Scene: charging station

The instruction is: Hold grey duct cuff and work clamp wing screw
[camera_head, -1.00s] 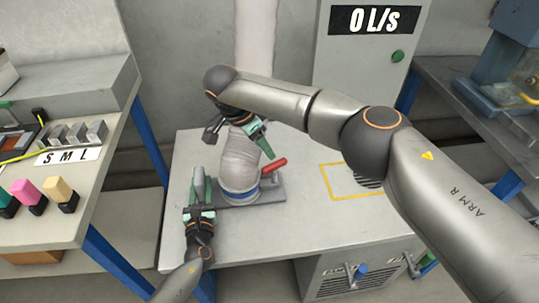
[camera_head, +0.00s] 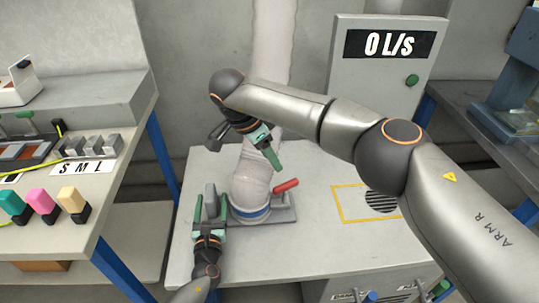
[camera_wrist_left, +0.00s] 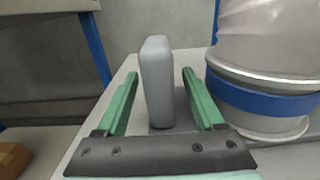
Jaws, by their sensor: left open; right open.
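A grey duct (camera_head: 252,180) with a blue band at its foot stands on a base plate on the bench; the band also shows in the left wrist view (camera_wrist_left: 262,100). A grey upright bar (camera_wrist_left: 157,80) stands left of the duct, and I cannot tell whether it is the cuff's grip. My left gripper (camera_head: 211,201) is open, with a green finger on each side of this bar. My right gripper (camera_head: 264,146) is open beside the duct's upper part, its fingers partly hidden. A red handle (camera_head: 286,186) sticks out at the duct's right foot. No wing screw can be made out for certain.
A panel reading 0 L/s (camera_head: 392,44) stands behind the bench. A yellow-outlined area with a dark round vent (camera_head: 382,201) lies on the right of the bench top. A side table (camera_head: 110,190) with coloured pieces is at the left. The bench front (camera_head: 270,265) is clear.

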